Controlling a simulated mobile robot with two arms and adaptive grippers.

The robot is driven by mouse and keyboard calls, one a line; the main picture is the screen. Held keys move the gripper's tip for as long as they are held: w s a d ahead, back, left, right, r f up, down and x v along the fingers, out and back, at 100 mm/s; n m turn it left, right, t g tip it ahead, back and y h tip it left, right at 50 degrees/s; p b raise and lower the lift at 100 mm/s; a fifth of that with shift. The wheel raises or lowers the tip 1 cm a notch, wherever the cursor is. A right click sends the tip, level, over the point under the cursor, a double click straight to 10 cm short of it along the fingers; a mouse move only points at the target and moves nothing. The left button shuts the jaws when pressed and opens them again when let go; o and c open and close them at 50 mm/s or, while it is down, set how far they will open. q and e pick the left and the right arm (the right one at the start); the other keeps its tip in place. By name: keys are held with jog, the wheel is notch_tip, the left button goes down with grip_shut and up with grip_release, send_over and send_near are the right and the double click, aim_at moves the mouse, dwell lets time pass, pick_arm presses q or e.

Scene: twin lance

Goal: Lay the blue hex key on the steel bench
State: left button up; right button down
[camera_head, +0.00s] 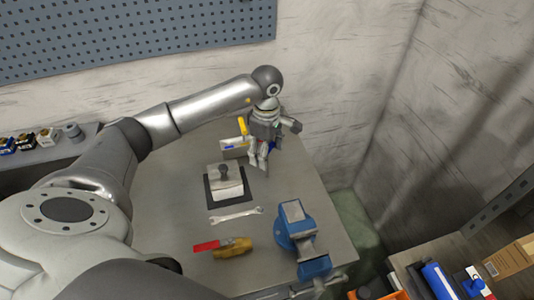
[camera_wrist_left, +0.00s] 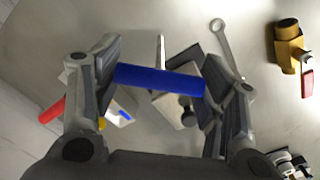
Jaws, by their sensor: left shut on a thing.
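My left gripper (camera_head: 262,160) is over the back part of the steel bench (camera_head: 180,240), behind the black pad. In the left wrist view my left gripper (camera_wrist_left: 158,82) is shut on the blue hex key (camera_wrist_left: 160,81), which lies crosswise between the two fingers. A thin grey bar shows just beyond the blue part; I cannot tell whether it belongs to the key. In the head view the key is mostly hidden by the fingers, with a little blue showing (camera_head: 272,144). The bench shows below the key in the wrist view (camera_wrist_left: 255,110). My right gripper is not in view.
A black pad (camera_head: 213,204) with a grey block, a wrench (camera_head: 236,214), a red and yellow tool (camera_head: 232,248) and a blue vise (camera_head: 297,230) are on the bench. A light box (camera_head: 232,153) stands beside the gripper. Bare bench lies right of the pad.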

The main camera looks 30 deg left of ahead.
pick_arm(q)
jog(key=shift+w+a+f, duration=0.15)
jog(key=shift+w+f, duration=0.2)
jog(key=shift+f, duration=0.05)
jog(key=shift+f+p, duration=0.35)
jog(key=shift+p, duration=0.15)
notch_tip(320, 180, down, 3)
jog(key=shift+w+a+r+p, duration=0.1)
jog(key=shift+p, duration=0.6)
